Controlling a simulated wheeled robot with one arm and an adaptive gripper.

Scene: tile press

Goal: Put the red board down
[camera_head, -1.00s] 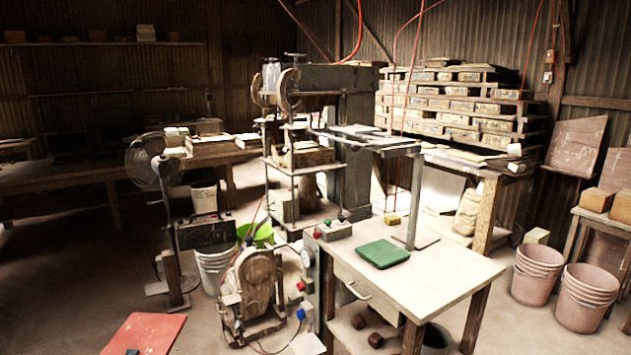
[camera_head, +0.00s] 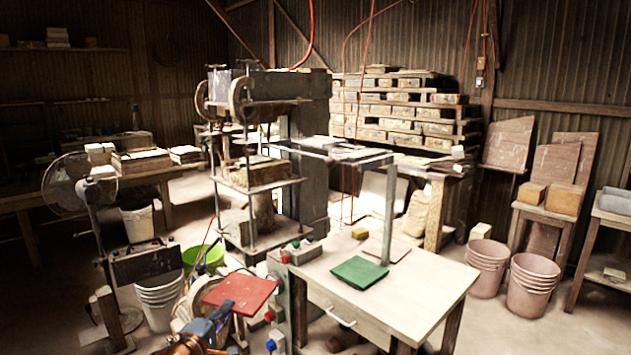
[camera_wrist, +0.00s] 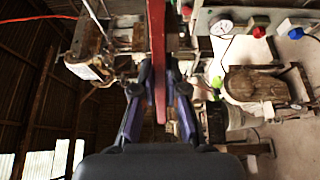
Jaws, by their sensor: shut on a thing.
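The red board (camera_head: 240,293) is held up in the air left of the light-topped table (camera_head: 425,286), in front of the press. In the head view its broad face shows, slightly tilted. In the wrist view the red board (camera_wrist: 157,45) shows edge-on as a narrow strip between the fingers. My gripper (camera_wrist: 159,78) is shut on it, one finger on each side. In the head view my gripper (camera_head: 223,311) is at the board's near edge, with the fingertips partly hidden.
A green board (camera_head: 359,272) lies on the table, with bare tabletop to its right and in front. A metal post (camera_head: 390,210) stands behind it. Buttons (camera_head: 290,252) line the table's left edge. The press (camera_head: 262,180) stands behind; pink buckets (camera_head: 533,282) stand right.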

